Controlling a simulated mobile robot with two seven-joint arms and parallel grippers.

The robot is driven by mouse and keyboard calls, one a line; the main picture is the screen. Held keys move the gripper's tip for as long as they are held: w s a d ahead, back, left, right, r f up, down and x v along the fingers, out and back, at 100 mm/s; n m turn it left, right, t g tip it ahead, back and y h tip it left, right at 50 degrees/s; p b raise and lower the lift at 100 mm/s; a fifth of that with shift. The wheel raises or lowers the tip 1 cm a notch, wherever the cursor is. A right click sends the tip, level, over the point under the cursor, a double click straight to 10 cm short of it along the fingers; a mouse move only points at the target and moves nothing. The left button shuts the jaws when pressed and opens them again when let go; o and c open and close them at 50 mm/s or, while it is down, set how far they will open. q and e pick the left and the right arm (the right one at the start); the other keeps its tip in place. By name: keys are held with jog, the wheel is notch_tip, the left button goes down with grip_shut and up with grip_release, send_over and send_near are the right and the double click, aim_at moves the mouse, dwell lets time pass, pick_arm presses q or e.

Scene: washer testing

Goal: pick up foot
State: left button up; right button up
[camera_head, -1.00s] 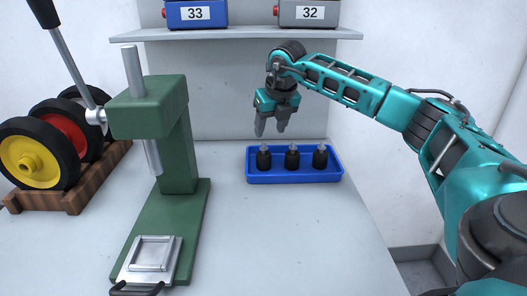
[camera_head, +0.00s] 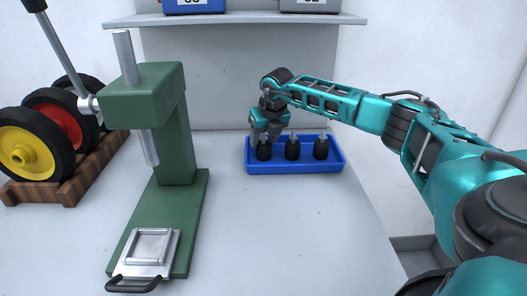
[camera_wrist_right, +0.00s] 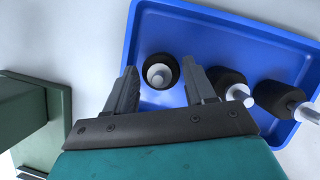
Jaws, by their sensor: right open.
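Three black feet with light metal studs stand in a row in a blue tray (camera_head: 296,168). The left foot (camera_head: 264,150) is beneath my right gripper (camera_head: 265,138); the middle foot (camera_head: 292,149) and right foot (camera_head: 321,148) stand clear beside it. In the right wrist view, the open fingers (camera_wrist_right: 163,90) lie on either side of the left foot (camera_wrist_right: 159,72), which sits just beyond their tips with no visible contact. The other two feet (camera_wrist_right: 230,84) (camera_wrist_right: 278,97) lie to the right of the right finger. My left gripper is out of view.
A green press (camera_head: 160,150) with a metal plate (camera_head: 148,252) stands left of the tray. Wheels on a wooden rack (camera_head: 70,185) are at the far left. A shelf (camera_head: 240,18) hangs above. The table in front of the tray is clear.

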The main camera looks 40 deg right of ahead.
jog(key=x, duration=0.2)
jog(key=shift+w+f, duration=0.15)
jog(key=shift+f, duration=0.1)
jog(key=c, duration=0.7)
jog(key=shift+r, duration=0.15)
